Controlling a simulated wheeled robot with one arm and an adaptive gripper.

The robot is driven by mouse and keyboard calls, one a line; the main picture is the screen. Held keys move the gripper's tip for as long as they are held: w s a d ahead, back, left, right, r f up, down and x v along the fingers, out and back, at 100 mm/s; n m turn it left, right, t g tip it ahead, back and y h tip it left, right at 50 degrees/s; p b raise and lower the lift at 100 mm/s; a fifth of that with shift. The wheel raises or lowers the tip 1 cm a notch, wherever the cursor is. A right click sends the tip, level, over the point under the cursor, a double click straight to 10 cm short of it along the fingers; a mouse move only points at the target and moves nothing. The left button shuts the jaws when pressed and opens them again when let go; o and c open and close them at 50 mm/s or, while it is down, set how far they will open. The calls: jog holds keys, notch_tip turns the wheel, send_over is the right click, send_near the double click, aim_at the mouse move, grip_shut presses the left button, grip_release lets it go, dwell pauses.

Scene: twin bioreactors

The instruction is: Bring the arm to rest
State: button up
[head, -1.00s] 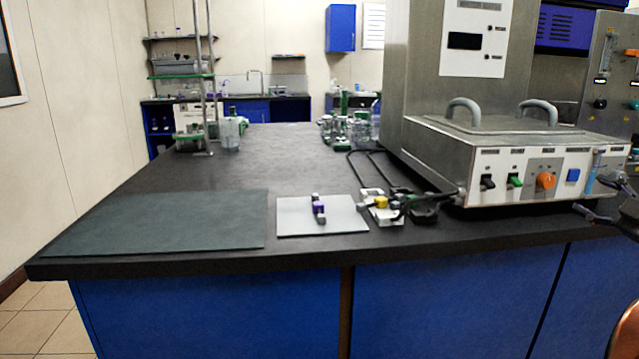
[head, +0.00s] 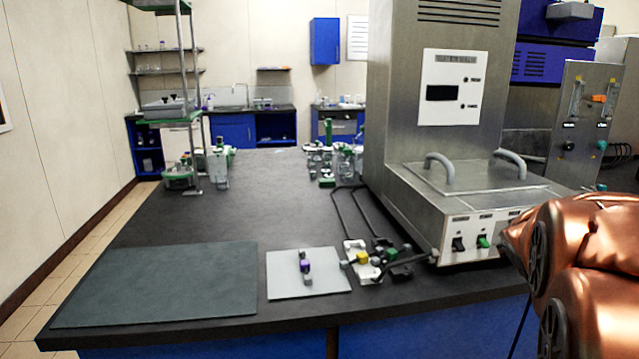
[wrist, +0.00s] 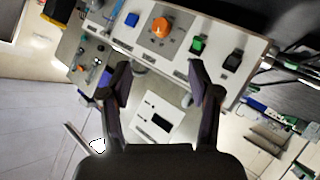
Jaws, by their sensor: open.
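My gripper (wrist: 160,88) shows in the wrist view with its two dark fingers spread apart and nothing between them. Behind the fingers is the steel machine's control front (wrist: 178,42), with an orange knob, a blue button, and green and black switches. The picture there is rolled over, so the machine's white display panel (wrist: 160,122) appears below. In the head view my copper-coloured arm (head: 585,270) fills the lower right and covers part of the machine's control front. The gripper itself does not show in the head view.
The steel machine (head: 480,182) stands on the right of the black bench (head: 240,205). A dark green mat (head: 155,285) and a white plate (head: 325,280) with a small purple-and-grey item lie near the front edge. Glassware (head: 335,160) stands farther back. The bench's middle is clear.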

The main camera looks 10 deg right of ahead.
jog(key=s+a+f+g+y+p, duration=0.1)
jog(key=s+a+g+y+p, duration=0.2)
jog(key=s+a, duration=0.6)
jog(key=s+a+f+n+g+y+p, duration=0.1)
jog(key=s+a+g+p, duration=0.3)
jog(key=s+a, duration=0.5)
jog(key=s+a+f+g+y+p, duration=0.2)
jog(key=s+a, duration=0.7)
jog(key=a, duration=0.5)
jog(key=g+y+p, duration=0.1)
jog(key=y+p, duration=0.1)
jog(key=p, duration=0.1)
jog(key=shift+s+a+f+n+g+y, duration=0.15)
jog(key=shift+a+f+n+g+y, duration=0.15)
jog(key=shift+a+n+g, duration=0.1)
jog(key=shift+d, duration=0.2)
